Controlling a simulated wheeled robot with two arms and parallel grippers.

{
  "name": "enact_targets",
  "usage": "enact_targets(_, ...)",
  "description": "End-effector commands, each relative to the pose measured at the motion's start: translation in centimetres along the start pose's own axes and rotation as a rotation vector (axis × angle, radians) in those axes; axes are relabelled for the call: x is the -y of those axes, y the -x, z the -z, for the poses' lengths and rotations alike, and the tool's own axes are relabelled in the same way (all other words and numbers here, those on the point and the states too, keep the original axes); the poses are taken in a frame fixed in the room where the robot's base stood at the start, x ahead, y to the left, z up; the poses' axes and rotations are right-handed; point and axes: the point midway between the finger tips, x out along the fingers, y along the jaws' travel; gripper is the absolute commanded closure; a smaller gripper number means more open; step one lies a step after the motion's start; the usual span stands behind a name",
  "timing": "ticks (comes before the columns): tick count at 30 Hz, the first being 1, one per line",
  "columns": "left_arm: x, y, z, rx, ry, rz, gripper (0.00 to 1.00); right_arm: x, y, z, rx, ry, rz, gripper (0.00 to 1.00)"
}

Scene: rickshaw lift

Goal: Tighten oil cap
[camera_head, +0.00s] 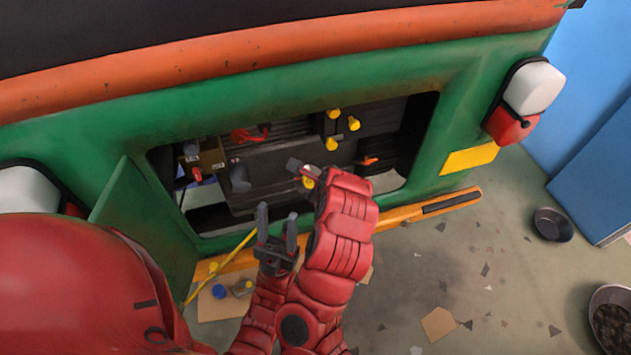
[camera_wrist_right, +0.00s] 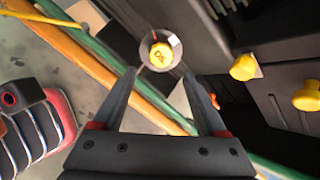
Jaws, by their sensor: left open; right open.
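The yellow oil cap (camera_wrist_right: 160,55), marked "OIL", sits in a round metal-coloured rim in the right wrist view. In the head view the yellow cap (camera_head: 308,182) shows low in the engine bay, just beside my right gripper (camera_head: 302,168). My right gripper (camera_wrist_right: 160,78) is open and empty, with the cap ahead of and roughly between its fingertips in the picture; I cannot tell the exact gap. My left gripper (camera_head: 277,217) is open and empty, pointing up in front of the orange bumper.
The green rickshaw body (camera_head: 80,135) frames the open engine bay. Other yellow caps (camera_head: 354,124) stick out there. An open green hatch door (camera_head: 145,215) is at left, an orange bumper (camera_head: 400,213) below. A yellow rod (camera_head: 220,265) leans beside cardboard. A dark bowl (camera_head: 553,224) stands at right.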

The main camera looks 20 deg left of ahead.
Motion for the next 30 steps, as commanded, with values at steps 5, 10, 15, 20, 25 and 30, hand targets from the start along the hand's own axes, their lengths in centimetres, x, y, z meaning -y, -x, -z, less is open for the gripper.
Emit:
enact_targets(5,-0.2,3.5,-0.6,0.000,0.000,0.000,0.50,-0.2,-3.4,0.4,0.000,0.002,0.005,0.25)
enact_targets(10,-0.3,5.9,-1.0,0.000,0.000,0.000,0.50,-0.2,-6.1,0.4,-0.001,0.003,0.004,0.25)
enact_targets(15,-0.4,8.2,-1.4,0.000,0.000,0.000,0.50,-0.1,-8.7,0.4,-0.002,0.005,0.005,0.25)
enact_targets(20,-0.3,6.4,-1.1,0.000,0.000,0.000,0.50,0.2,-7.7,-0.1,-0.002,0.341,0.005,0.25)
enact_targets(25,-0.3,6.3,-1.1,0.000,0.000,0.000,0.50,0.2,-7.8,-0.1,-0.003,0.707,0.004,0.25)
enact_targets(30,-0.3,6.2,-1.1,0.000,0.000,0.000,0.50,0.2,-7.8,0.0,-0.004,1.039,0.007,0.25)
